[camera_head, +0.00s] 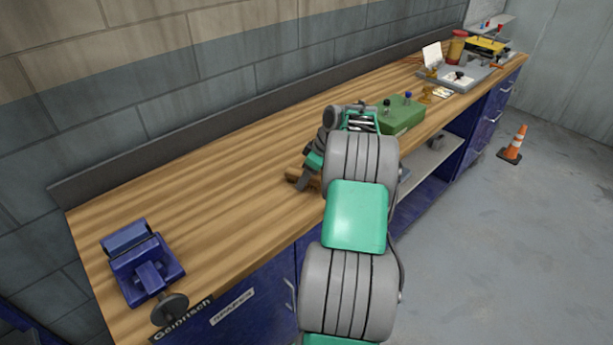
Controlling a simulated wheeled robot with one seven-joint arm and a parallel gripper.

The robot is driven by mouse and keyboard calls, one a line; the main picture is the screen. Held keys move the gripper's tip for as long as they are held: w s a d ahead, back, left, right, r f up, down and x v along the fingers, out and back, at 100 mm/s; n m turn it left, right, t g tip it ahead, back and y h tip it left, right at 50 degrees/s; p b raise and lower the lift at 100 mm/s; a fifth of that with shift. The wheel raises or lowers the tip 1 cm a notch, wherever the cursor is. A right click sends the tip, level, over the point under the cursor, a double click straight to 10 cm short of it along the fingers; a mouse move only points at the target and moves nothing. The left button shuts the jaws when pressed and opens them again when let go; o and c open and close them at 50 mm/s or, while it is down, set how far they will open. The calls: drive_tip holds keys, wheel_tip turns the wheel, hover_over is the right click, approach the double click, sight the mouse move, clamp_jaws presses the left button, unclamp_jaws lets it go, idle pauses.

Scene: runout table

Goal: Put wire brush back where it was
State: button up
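A small brown wooden piece (291,175), which looks like the wire brush, is at the middle of the wooden workbench (215,185). Its bristles cannot be made out. My gripper (304,180) is right at it, pointing down, with a grey finger in front of the wood and brown showing on both sides. The far finger is hidden, so I cannot tell whether the gripper is closed on the brush. I also cannot tell whether the brush touches the benchtop.
A blue vise (142,262) stands at the bench's near left end. A green box (402,115) is right of my gripper. A wall backs the bench. The benchtop between vise and gripper is clear.

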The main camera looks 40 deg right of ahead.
drive_tip(key=shift+o, duration=0.5)
drive_tip(key=shift+r, duration=0.4)
drive_tip(key=v, duration=1.2)
drive_tip(key=w+a+r+m, duration=0.1)
drive_tip(key=a+r, duration=0.1)
drive_tip(key=a, duration=1)
drive_tip(key=w+a+r+m, duration=0.1)
drive_tip(key=a+r, duration=0.2)
drive_tip(key=a, duration=0.9)
drive_tip(key=s+a+f+m+h, duration=0.1)
drive_tip(key=s+a+f, duration=0.2)
drive_tip(key=s+a, duration=0.4)
drive_tip(key=s+a+f+m, duration=0.1)
drive_tip(key=s+a+f, duration=0.2)
drive_tip(key=s+a, duration=0.4)
drive_tip(key=shift+s+m+h+p, duration=0.3)
drive_tip(key=shift+s+h+p, duration=0.05)
drive_tip(key=shift+s+h, duration=0.1)
